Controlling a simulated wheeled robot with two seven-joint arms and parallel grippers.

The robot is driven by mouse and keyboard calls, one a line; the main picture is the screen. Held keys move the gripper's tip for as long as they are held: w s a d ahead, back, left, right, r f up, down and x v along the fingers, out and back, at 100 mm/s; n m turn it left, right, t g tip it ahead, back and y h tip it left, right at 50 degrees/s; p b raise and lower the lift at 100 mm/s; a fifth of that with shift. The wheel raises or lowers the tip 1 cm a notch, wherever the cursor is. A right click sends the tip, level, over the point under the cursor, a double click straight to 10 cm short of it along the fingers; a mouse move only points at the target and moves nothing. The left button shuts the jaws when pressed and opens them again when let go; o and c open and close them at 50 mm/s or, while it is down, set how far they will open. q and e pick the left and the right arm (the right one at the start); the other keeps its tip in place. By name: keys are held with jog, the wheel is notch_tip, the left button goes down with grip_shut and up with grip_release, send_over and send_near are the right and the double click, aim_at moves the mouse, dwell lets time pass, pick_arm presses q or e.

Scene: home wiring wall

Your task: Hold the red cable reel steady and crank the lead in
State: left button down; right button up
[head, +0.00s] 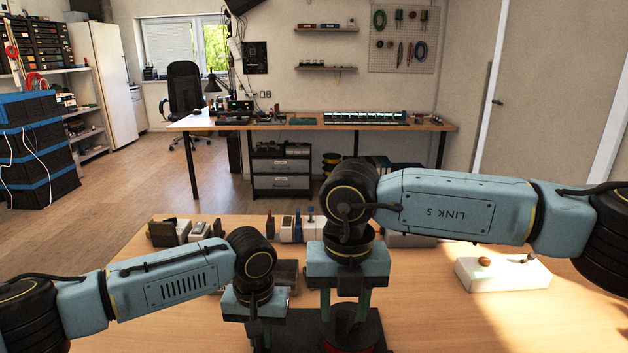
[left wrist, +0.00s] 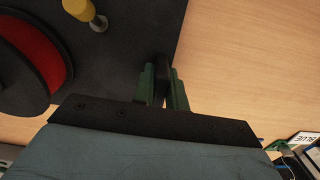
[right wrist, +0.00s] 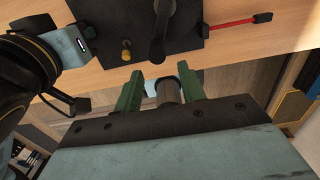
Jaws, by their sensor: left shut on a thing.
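The red cable reel (left wrist: 38,45) sits on a dark base plate (left wrist: 120,60), beside a dark flange. In the head view only a sliver of the reel (head: 350,349) shows at the bottom. My left gripper (left wrist: 164,88) is shut on a dark part at the base's edge; it also shows in the head view (head: 262,335). My right gripper (right wrist: 160,88) is open above the base, fingers apart around a dark cylinder (right wrist: 169,91), possibly the crank's grip. A dark crank arm (right wrist: 160,30) shows beyond. The red lead (right wrist: 232,21) ends in a black plug (right wrist: 263,17).
A brass knob (right wrist: 126,50) stands on the base. Several small devices line the table's far side, with a white block (head: 502,272) at right. The wooden table (head: 420,315) is clear right of the base. A workbench (head: 300,122) stands farther back.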

aim_at(342, 328)
jog(key=shift+f, duration=2.65)
jog(key=shift+c, duration=0.4)
grip_shut()
jog(key=shift+w+r, duration=0.1)
jog(key=shift+w+a, duration=0.45)
jog(key=shift+a, duration=0.25)
